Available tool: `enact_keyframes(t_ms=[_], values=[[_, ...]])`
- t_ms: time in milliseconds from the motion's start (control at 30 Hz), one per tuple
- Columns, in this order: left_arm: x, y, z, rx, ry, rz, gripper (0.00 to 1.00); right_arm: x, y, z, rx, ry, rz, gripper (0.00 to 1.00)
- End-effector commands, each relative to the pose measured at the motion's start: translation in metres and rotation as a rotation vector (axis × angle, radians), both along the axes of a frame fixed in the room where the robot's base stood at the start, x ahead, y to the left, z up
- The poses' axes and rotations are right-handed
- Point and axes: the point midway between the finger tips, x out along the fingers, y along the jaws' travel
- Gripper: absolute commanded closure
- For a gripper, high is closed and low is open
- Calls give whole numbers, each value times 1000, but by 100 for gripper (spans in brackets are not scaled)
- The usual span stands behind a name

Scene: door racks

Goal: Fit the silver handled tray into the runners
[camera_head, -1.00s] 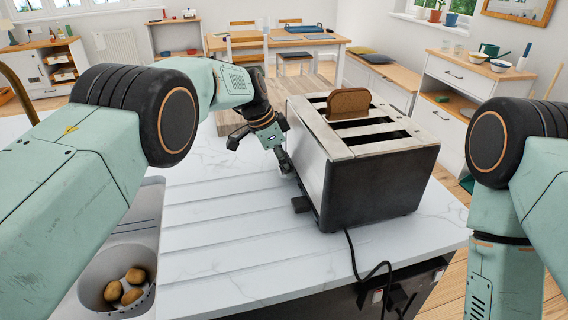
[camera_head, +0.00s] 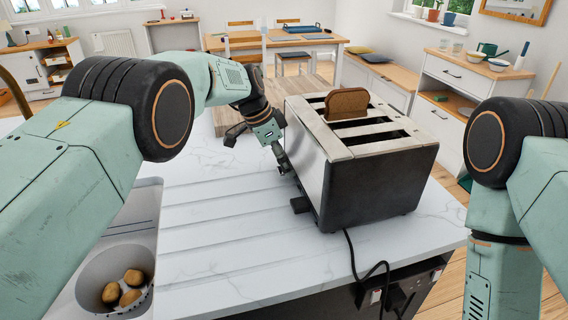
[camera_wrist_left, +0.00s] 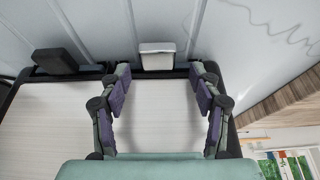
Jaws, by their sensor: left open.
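A large toaster (camera_head: 372,180) with a silver side and black end stands on the white counter. In the left wrist view, a small silver block like a tray handle (camera_wrist_left: 157,55) sticks out past the dark lower edge of the toaster's side (camera_wrist_left: 158,118). The rest of that tray and the runners are hidden. My left gripper (camera_head: 283,168) is at the toaster's left side. In the left wrist view my left gripper (camera_wrist_left: 160,72) is open, with its fingertips to either side of the handle and apart from it. My right gripper is out of view.
A black lever-like block (camera_head: 300,204) juts from the toaster's side, left of the handle in the wrist view. A toast slice (camera_head: 348,102) stands in one slot. A black cord (camera_head: 372,268) hangs over the counter edge. The grooved counter (camera_head: 215,225) left of the toaster is clear.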

Motion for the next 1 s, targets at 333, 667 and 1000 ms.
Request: enact_keyframes(t_ms=[333, 667, 1000], values=[[-9, 26, 64, 0, 0, 2, 37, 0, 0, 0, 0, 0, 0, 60], [-15, 41, 98, 0, 5, 1, 37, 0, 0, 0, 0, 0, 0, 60], [-15, 42, 101, 0, 5, 1, 37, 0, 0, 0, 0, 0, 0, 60]])
